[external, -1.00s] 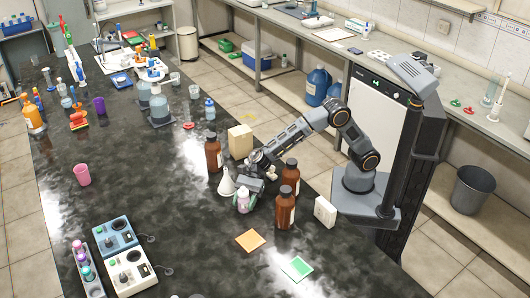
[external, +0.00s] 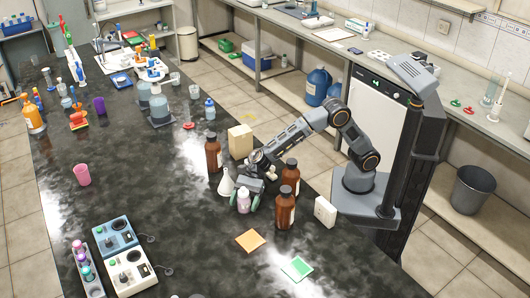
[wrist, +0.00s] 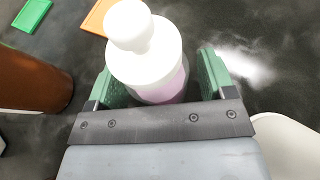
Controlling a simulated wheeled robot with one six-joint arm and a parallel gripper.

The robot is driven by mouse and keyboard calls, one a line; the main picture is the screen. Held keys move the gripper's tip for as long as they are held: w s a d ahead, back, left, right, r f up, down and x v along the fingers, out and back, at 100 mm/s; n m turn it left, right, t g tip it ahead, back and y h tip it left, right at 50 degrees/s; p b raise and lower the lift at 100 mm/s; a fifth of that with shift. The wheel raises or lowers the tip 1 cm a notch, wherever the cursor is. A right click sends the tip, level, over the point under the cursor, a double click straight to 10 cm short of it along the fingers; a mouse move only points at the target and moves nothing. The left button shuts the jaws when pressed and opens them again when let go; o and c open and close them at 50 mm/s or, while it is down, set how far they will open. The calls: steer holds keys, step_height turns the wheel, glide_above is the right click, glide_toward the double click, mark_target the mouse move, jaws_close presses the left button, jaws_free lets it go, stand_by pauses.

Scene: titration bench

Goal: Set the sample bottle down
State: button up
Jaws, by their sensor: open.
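The sample bottle (external: 243,201) is small, with a white cap and a pinkish-purple body. It stands upright on the dark bench, as far as I can tell. In the wrist view the bottle (wrist: 145,50) is between the two green fingers. My gripper (external: 249,197) is low over the bench around the bottle. In the wrist view my gripper (wrist: 158,82) is open, with a gap between the bottle and the right finger. The bottle's base is hidden in the wrist view.
Brown bottles stand close to the right (external: 285,209), behind it (external: 290,175) and at the back left (external: 213,154). A white funnel (external: 226,184) is just left of my gripper. An orange card (external: 250,240) and a green card (external: 297,269) lie in front. The bench left of the funnel is clear.

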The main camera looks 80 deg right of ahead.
steer(key=v, duration=1.2)
